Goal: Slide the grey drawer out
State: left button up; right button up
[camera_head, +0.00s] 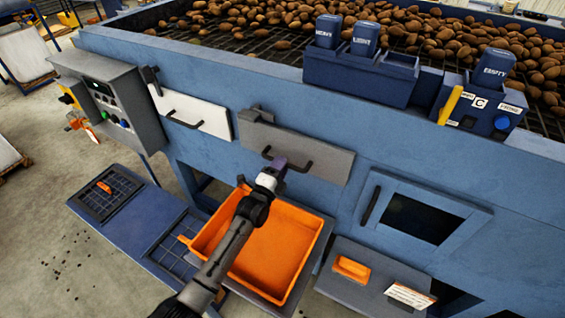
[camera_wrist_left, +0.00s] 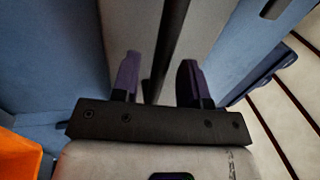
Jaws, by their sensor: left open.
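The grey drawer (camera_head: 325,160) is in the side of the blue machine, right of a white drawer, with a dark bar handle (camera_head: 300,165). Its front looks close to the machine's face. My left gripper (camera_head: 277,166) is at this handle and partly covers its left part. In the left wrist view the open fingers (camera_wrist_left: 160,78) stand either side of the dark handle bar (camera_wrist_left: 166,40), with the grey drawer front (camera_wrist_left: 200,30) beyond. I cannot tell whether either finger touches the bar. My right gripper is not in view.
An orange bin (camera_head: 268,255) stands below the drawer, under my left arm. The white drawer (camera_head: 190,108) and a grey control box (camera_head: 108,98) are to the left. A blue framed hatch (camera_head: 425,215) is to the right. Potatoes (camera_head: 430,35) lie on top.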

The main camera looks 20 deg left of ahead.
pick_arm(q)
jog(key=shift+x, duration=0.75)
grip_shut()
